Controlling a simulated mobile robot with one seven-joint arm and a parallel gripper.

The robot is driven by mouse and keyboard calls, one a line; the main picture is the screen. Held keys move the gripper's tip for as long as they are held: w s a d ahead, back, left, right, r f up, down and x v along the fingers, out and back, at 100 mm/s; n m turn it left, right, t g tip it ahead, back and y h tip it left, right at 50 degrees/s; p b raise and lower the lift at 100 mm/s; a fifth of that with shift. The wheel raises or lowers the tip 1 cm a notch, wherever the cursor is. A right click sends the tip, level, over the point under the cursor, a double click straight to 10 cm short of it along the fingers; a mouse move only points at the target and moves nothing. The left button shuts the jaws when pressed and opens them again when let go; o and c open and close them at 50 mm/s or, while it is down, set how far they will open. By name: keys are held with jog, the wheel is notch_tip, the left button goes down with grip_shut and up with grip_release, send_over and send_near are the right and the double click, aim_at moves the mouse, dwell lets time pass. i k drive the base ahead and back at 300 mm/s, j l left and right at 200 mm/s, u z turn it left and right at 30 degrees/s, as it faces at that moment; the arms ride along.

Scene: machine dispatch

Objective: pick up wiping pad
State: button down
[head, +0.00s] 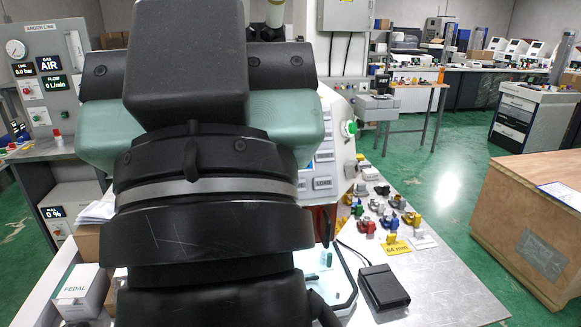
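I cannot make out a wiping pad in the head view. My own arm fills the middle of the picture and hides much of the bench and the machine behind it. My gripper does not show. Just right of the arm, a pale tray (346,288) is partly visible, with a small green item (325,259) at it that is too small to identify.
A black pedal (384,286) lies on the metal bench (445,295), near several coloured fittings (389,218) and a yellow "64 mm" sign (396,248). A "PEDAL" box (85,291) stands at left. A wooden crate (520,225) is at right; green floor between is clear.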

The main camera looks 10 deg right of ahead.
aim_at(361, 190)
jog(key=i+l+z, duration=0.2)
jog(key=l+z, duration=0.25)
jog(key=i+l+z, duration=0.2)
jog(key=z, duration=0.25)
jog(key=i+l+z, duration=0.25)
jog(key=z, duration=0.15)
jog(key=i+l+z, duration=0.1)
jog(key=i+z, duration=0.2)
jog(key=z, duration=0.15)
jog(key=i+l+z, duration=0.1)
jog(key=i, duration=0.4)
jog(key=i+l+z, duration=0.1)
jog(key=i+l, duration=0.15)
jog(key=i, duration=0.25)
jog(key=i+l+z, duration=0.15)
jog(key=i, duration=0.35)
jog(key=i+j+u, duration=0.15)
jog(key=i+u, duration=0.15)
jog(key=u, duration=0.15)
jog(key=i+u, duration=0.6)
jog(key=u, duration=0.25)
jog(key=i+l+u, duration=0.1)
jog(key=i+u, duration=0.3)
jog(key=k, duration=0.1)
